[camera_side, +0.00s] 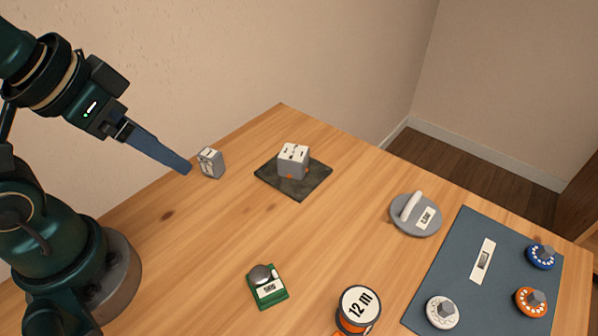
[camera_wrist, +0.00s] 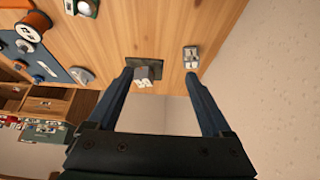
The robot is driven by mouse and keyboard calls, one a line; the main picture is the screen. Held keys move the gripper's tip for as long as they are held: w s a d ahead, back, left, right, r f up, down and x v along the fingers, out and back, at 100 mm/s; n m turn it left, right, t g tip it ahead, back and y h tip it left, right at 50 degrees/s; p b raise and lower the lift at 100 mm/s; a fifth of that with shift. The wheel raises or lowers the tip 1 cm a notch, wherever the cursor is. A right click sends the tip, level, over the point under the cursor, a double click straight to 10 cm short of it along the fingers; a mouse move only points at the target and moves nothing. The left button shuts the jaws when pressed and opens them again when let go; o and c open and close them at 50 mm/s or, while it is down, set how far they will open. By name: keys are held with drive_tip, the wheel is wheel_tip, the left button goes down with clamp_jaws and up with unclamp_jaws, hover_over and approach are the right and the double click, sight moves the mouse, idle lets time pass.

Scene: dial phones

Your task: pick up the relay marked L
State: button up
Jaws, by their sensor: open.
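Two small grey blocks with white-and-dark marked tops are in view, and I cannot read an L on either. One block (camera_side: 210,163) stands alone near the table's back-left edge; it also shows in the wrist view (camera_wrist: 191,59). The other block (camera_side: 293,160) sits on a dark square pad (camera_side: 311,186), with a bit of orange at its base; it shows in the wrist view (camera_wrist: 145,79) too. My gripper (camera_side: 184,169) is in the air just left of the lone block in the side view. In the wrist view its two fingers (camera_wrist: 159,74) are spread, with nothing held.
A grey disc with a white handle (camera_side: 405,228), a green-based piece with a knob (camera_side: 266,291) and a spool marked 12 m (camera_side: 358,303) stand on the table. A blue-grey panel (camera_side: 462,235) with several dials lies at right. The table's middle is clear.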

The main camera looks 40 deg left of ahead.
drive_tip(key=r, duration=0.1)
wheel_tip(320, 180, up, 4)
drive_tip(key=m+g+y, duration=0.4)
drive_tip(key=m+y, duration=0.9)
drive_tip(key=m, duration=0.7)
hover_over(210, 156)
drive_tip(key=d, duration=0.1)
drive_tip(key=shift+t, duration=0.3)
wheel_tip(210, 156, down, 18)
drive_tip(key=shift+r, duration=0.1)
drive_tip(key=shift+x, duration=2.5)
